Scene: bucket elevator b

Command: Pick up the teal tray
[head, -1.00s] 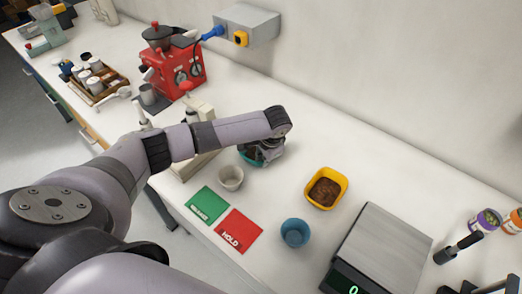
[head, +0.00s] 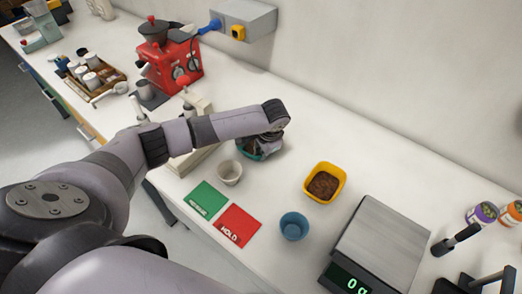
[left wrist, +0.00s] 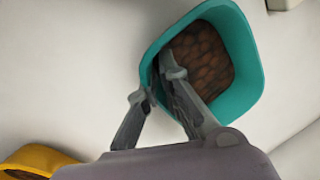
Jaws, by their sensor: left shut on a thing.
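The teal tray (head: 256,156) is mostly hidden under my left gripper (head: 268,139) in the head view, beyond the white cup. In the left wrist view the teal tray (left wrist: 246,62) is a rounded square holding brown beans. My left gripper (left wrist: 156,87) is shut on its near-left wall, with one finger inside over the beans and one outside. I cannot tell clearly whether the tray is clear of the counter. My right gripper is not in view.
A yellow tray (head: 337,173) of brown contents stands right of the teal one. A white cup (head: 229,173), blue cup (head: 293,227), green card (head: 206,199), red card (head: 237,225) and scale (head: 383,246) are nearby. A red grinder (head: 172,62) stands at back left.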

